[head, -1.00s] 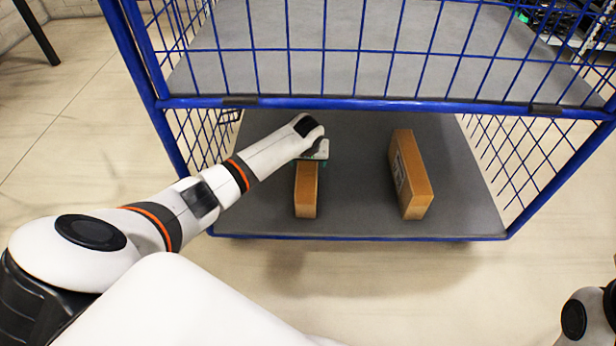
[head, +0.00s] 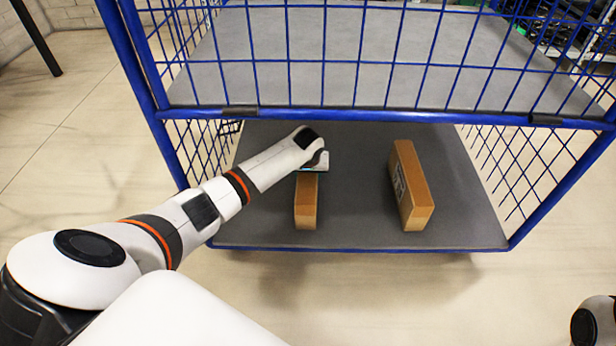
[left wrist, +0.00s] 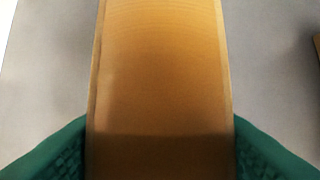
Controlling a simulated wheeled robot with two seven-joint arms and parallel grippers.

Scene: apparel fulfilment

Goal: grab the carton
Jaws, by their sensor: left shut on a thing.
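Two brown cartons stand on the grey lower shelf of a blue wire cart. My left gripper (head: 314,163) is over the far end of the left carton (head: 306,203) in the head view. In the left wrist view the carton (left wrist: 162,70) runs between the two green fingers (left wrist: 160,158), which press against its sides. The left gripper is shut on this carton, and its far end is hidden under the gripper. The right carton (head: 411,188), with a printed label on its side, stands apart to the right. My right gripper is not in view.
The blue front rail (head: 390,116) and wire mesh of the upper level cross above my left forearm. Mesh side walls bound the lower shelf (head: 355,220). Bare shelf lies between the two cartons.

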